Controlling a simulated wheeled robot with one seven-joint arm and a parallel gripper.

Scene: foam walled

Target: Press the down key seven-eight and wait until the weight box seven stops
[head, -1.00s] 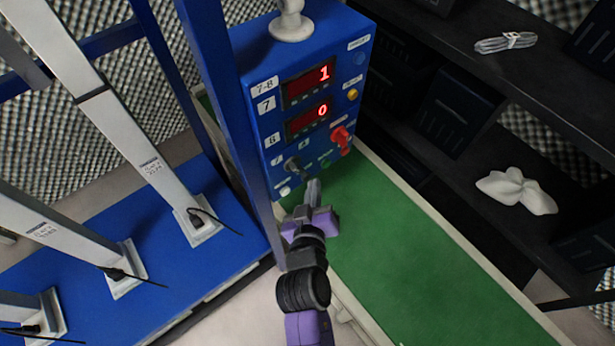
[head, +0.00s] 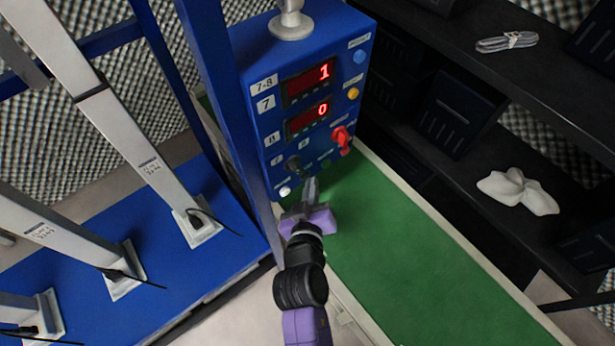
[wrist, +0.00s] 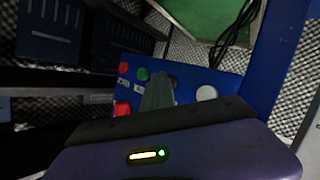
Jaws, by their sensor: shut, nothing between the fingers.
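The blue control box (head: 262,150) has a 7-8 label (head: 264,85) and two red displays, reading 1 (head: 309,84) above 0 (head: 308,118). Small keys sit along its lower face, among them a white one (head: 285,191) and a green one (head: 325,163). Their labels are too small to read, so I cannot tell which is down seven-eight. My gripper (head: 311,184) is shut and empty, its tips close to the lower keys; contact cannot be told. In the wrist view the fingers (wrist: 158,92) point at the box, between green and white round keys (wrist: 206,93). I cannot identify weight box seven.
White posts (head: 150,160) with cables stand on a blue platform (head: 180,265) at the left. A blue upright (head: 222,100) is beside the box. A green surface (head: 390,260) lies at the right of my arm. Dark shelves (head: 470,170) hold a white cloth-like thing (head: 517,190).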

